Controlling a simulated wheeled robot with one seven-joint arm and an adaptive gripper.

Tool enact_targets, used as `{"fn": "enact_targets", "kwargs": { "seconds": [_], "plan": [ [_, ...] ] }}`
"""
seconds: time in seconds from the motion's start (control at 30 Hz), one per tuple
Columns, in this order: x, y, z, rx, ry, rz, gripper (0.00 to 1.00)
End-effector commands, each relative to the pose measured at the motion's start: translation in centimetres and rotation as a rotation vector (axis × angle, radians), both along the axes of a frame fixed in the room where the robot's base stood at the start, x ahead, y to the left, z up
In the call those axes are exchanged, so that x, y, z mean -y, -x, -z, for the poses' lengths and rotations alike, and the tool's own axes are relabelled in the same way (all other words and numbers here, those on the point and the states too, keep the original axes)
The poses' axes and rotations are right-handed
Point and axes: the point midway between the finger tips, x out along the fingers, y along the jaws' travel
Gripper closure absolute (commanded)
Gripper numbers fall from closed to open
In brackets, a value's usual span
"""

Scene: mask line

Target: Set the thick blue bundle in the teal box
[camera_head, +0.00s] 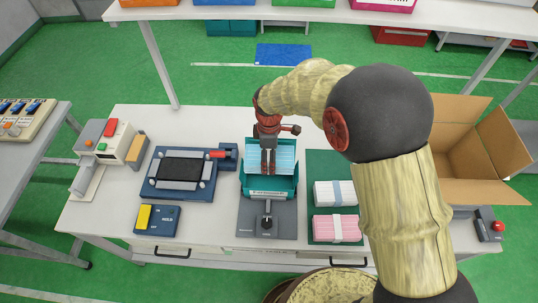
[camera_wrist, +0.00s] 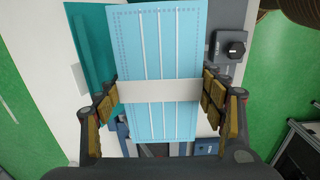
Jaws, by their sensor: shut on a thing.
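The thick blue bundle (camera_wrist: 160,55) is a light-blue stack of pleated masks with a white band around its middle. In the wrist view my gripper (camera_wrist: 162,92) has its padded fingers against both sides of the band. In the head view my gripper (camera_head: 268,170) points down at the blue bundle (camera_head: 285,153), which is over or in the teal box (camera_head: 268,194). I cannot tell whether the bundle touches the box floor. A teal wall (camera_wrist: 88,50) shows left of the bundle in the wrist view. My fingers hide part of the box's inside.
A green mat (camera_head: 318,165) right of the teal box bears a white bundle (camera_head: 325,194) and a pink bundle (camera_head: 325,229). A blue machine (camera_head: 152,186) stands left, with a yellow-button box (camera_head: 168,217) in front. An open cardboard box (camera_head: 475,165) stands at right, partly behind my arm.

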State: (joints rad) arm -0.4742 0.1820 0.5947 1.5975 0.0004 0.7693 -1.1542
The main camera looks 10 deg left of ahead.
Motion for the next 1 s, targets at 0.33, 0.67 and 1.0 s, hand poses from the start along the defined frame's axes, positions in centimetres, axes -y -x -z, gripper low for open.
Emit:
{"fn": "enact_targets", "kwargs": {
  "seconds": [0.33, 0.67, 1.0],
  "plan": [
    [0.0, 0.0, 3.4, 0.001, -0.001, 0.000, 0.58],
    [0.0, 0.0, 6.4, 0.000, 0.000, 0.000, 0.58],
    [0.0, 0.0, 9.1, 0.000, 0.000, 0.000, 0.58]
  ]
}}
